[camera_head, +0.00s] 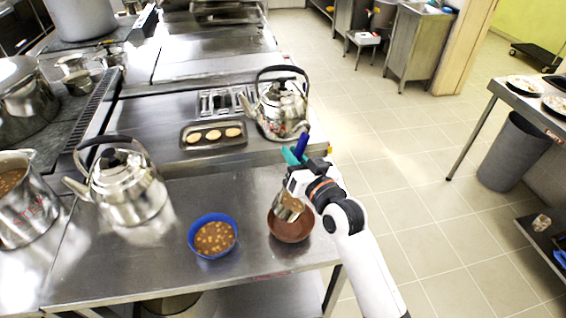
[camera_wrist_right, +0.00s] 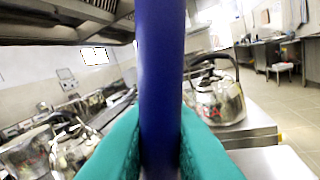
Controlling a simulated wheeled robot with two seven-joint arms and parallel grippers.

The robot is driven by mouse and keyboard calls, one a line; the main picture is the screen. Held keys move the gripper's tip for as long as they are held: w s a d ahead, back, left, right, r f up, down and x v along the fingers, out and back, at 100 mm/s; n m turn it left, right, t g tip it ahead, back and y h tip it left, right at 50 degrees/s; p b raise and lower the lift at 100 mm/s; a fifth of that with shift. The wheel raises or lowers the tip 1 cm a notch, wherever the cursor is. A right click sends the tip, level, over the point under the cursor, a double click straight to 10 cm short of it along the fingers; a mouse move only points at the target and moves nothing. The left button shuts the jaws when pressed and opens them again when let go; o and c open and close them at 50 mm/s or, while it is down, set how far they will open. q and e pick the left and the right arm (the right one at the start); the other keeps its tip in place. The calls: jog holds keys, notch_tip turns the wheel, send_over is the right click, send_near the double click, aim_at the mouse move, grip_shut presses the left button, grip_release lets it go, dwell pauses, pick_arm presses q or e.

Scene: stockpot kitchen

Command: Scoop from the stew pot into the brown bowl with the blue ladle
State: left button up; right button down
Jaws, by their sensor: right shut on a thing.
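The stew pot (camera_head: 22,205) is a steel pot at the left edge, partly cut off, with brown stew inside. The brown bowl (camera_head: 291,232) stands near the counter's front right edge; its visible inside looks plain brown. My right gripper (camera_head: 294,157) is shut on the blue handle of the ladle (camera_head: 302,146), above and behind the brown bowl. In the right wrist view the teal fingers press on both sides of the upright blue handle (camera_wrist_right: 161,80). The ladle's metal cup (camera_head: 287,208) hangs over the brown bowl, partly hidden by my wrist. My left gripper is out of view.
A blue bowl (camera_head: 191,238) of stew stands left of the brown bowl. One kettle (camera_head: 125,190) stands beside the pot, another (camera_head: 280,108) behind my gripper. A tray (camera_head: 187,146) holds three pale round pieces. Bare steel counter (camera_head: 170,280) lies in front.

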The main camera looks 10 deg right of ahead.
jog(key=w+d+f+m+b, duration=0.3)
jog(key=d+f+m+b, duration=0.3)
jog(key=d+f+m, duration=0.1)
jog(key=w+d+f+m+b, duration=0.3)
jog(key=d+f+m+b, duration=0.2)
jog(key=d+f+m, duration=0.2)
jog(key=shift+d+m+b, duration=0.4)
jog(key=shift+d+m, duration=0.6)
jog(key=shift+d, duration=0.9)
jog(key=shift+f, duration=0.1)
dwell(0.9)
